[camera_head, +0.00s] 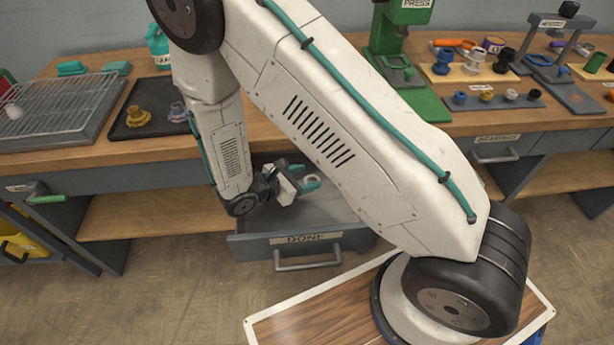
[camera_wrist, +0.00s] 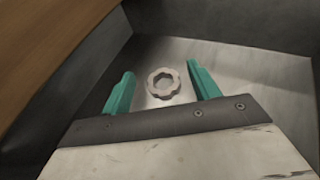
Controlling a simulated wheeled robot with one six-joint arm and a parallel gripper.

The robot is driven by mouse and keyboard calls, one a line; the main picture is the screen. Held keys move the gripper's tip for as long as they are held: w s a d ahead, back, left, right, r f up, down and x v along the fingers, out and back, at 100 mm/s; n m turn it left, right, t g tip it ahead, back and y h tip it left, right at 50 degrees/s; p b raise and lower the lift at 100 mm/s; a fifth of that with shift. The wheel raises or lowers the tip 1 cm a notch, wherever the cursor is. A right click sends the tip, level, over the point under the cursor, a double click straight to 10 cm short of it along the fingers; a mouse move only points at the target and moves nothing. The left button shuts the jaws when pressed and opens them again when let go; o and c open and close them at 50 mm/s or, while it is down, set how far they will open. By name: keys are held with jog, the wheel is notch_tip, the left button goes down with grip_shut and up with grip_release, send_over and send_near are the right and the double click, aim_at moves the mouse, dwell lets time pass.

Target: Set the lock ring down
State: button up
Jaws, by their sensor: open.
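My gripper (camera_wrist: 161,90) has two teal fingers, spread open. In the head view my gripper (camera_head: 312,184) hangs inside the open drawer labelled DONE (camera_head: 255,249), below the bench top. A small pale bit of the ring shows by the fingers there. My arm hides part of the drawer.
A wire rack tray (camera_head: 60,112) and a dark tray (camera_head: 158,122) with fittings stand on the bench at left. A green press (camera_head: 415,95) stands behind my arm. Racks with bushings fill the right side. Drawer walls (camera_wrist: 215,50) surround my gripper.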

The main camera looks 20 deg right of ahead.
jog(key=v, duration=0.7)
jog(key=shift+a+r, duration=0.15)
jog(key=shift+r, duration=0.2)
jog(key=s+d+r+m+g+y, duration=0.35)
jog(key=r+m, duration=0.25)
jog(key=r, duration=0.4)
jog(key=s+d+r+m+g+y, duration=0.25)
jog(key=d+r+m, duration=0.25)
jog(key=r, duration=0.5)
jog(key=s+d+r+m+t+y, duration=0.2)
jog(key=s+r+m+t+y, duration=0.2)
jog(key=s, duration=1.1)
notch_tip(320, 180, up, 7)
jog(key=m+y, duration=0.3)
jog(key=m, duration=0.2)
jog(key=shift+t, duration=0.3)
jog(key=shift+w+d, duration=0.1)
jog(key=shift+d, duration=0.05)
